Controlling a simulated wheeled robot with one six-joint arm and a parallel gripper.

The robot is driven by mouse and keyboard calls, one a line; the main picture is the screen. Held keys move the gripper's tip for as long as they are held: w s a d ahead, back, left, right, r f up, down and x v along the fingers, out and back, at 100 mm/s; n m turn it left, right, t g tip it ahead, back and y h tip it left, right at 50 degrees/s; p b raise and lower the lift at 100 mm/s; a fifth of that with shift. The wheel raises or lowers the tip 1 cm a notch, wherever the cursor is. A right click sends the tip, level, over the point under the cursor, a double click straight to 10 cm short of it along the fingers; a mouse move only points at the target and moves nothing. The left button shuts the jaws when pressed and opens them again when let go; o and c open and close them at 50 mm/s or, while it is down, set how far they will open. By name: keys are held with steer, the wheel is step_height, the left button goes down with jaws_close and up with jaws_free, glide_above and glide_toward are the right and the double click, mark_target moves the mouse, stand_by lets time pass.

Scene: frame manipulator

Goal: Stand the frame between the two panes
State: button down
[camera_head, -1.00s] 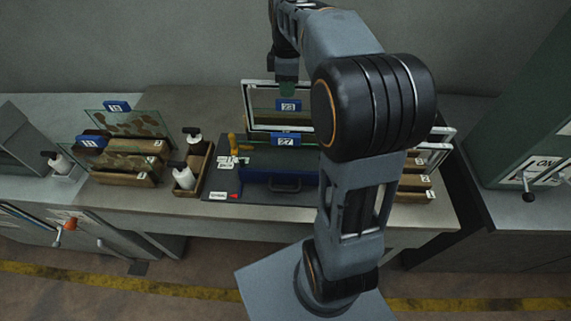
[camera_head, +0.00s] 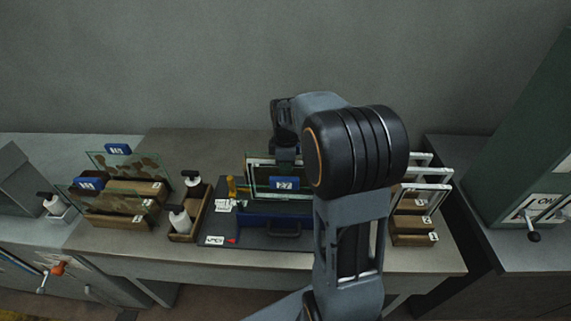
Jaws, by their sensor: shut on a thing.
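My gripper (camera_head: 286,156) is shut on the upper edge of the white frame (camera_head: 260,158), behind the front glass pane (camera_head: 263,188) with the blue tag 27. The frame hangs low at the back of the dark mat, mostly seen through or beside that pane. The fixture under it is hidden, so I cannot tell whether the frame's lower edge touches anything. The rear pane and its tag do not show clearly behind my gripper and arm. My arm's big joint covers the right side of the frame.
A wooden rack (camera_head: 413,239) with white frames (camera_head: 428,172) stands at the right. Wooden holders (camera_head: 115,220) with tagged glass panes (camera_head: 92,203) stand at the left, beside a tray of white bottles (camera_head: 181,220). A blue handled block (camera_head: 270,227) lies on the mat (camera_head: 245,240).

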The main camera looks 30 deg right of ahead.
steer(key=shift+f, duration=0.1)
steer(key=shift+f+b, duration=0.45)
steer(key=shift+f, duration=0.05)
steer(key=shift+s, duration=0.1)
steer(key=c, duration=1.1)
jaws_free()
steer(key=shift+s+a+f, duration=0.1)
steer(key=shift+f, duration=0.05)
step_height(320, 180, up, 13)
steer(key=s+a+m, duration=0.1)
steer(key=s+m, duration=0.1)
steer(key=s+a+m+t, duration=0.1)
steer(key=s+a, duration=0.1)
steer(key=s, duration=0.1)
steer(key=s+a+m+t, duration=0.1)
steer(key=s+a+m, duration=0.1)
steer(key=shift+s+a+f+m, duration=0.1)
steer(key=shift+s+a+m, duration=0.1)
steer(key=shift+m, duration=0.1)
steer(key=s+a+f+m+t, duration=0.2)
steer(key=s+a+f+m, duration=0.2)
steer(key=s, duration=0.4)
steer(key=f+m, duration=0.1)
steer(key=m, duration=0.1)
steer(key=shift+s+f+m, duration=0.15)
steer(key=shift+f+m, duration=0.05)
steer(key=shift+m, duration=0.1)
